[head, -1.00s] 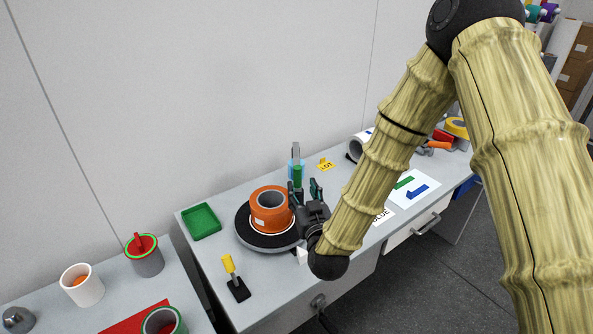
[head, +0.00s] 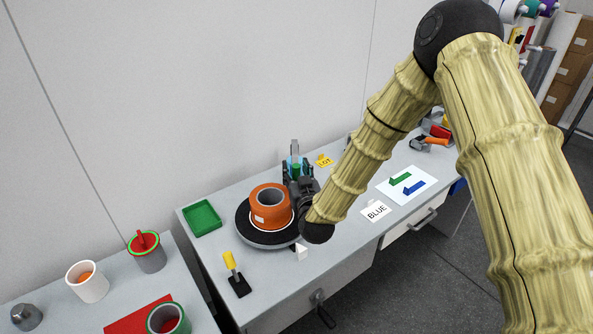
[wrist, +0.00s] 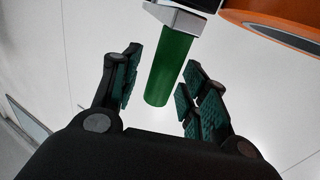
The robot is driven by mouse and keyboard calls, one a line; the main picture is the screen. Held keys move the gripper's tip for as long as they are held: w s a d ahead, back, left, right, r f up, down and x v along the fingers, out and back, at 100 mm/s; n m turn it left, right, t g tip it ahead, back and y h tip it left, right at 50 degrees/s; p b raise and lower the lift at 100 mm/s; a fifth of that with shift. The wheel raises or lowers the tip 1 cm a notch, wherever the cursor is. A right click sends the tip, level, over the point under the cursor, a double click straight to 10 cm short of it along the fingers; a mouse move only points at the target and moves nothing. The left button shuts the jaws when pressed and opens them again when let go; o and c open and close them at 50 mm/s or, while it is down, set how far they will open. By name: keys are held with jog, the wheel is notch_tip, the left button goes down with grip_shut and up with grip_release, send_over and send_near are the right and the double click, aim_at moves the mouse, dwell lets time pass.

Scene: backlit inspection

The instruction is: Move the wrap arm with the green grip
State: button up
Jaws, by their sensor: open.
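The green grip (wrist: 170,70) of the wrap arm hangs between the two open fingers of my gripper (wrist: 155,88) in the wrist view, apart from both pads. The arm's grey and black end (wrist: 180,18) shows above it. In the head view the wrap arm (head: 295,150) stands behind the orange roll, and my gripper (head: 297,168) is beside it, hiding most of the grip. The orange roll (head: 262,216) stands on a round black turntable (head: 243,228). It also shows in the wrist view (wrist: 285,10), at the upper right.
Cups stand on the left bench.

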grip_shut()
jog(key=shift+d+f+b, duration=0.1)
jog(key=shift+d+b, duration=0.2)
jog(key=shift+d, duration=0.15)
jog(key=shift+w+d+b, duration=0.15)
jog(key=shift+d+b, duration=0.2)
jog(key=shift+d, duration=0.85)
grip_release()
jog(key=shift+a, duration=0.1)
jog(key=v, duration=1.2)
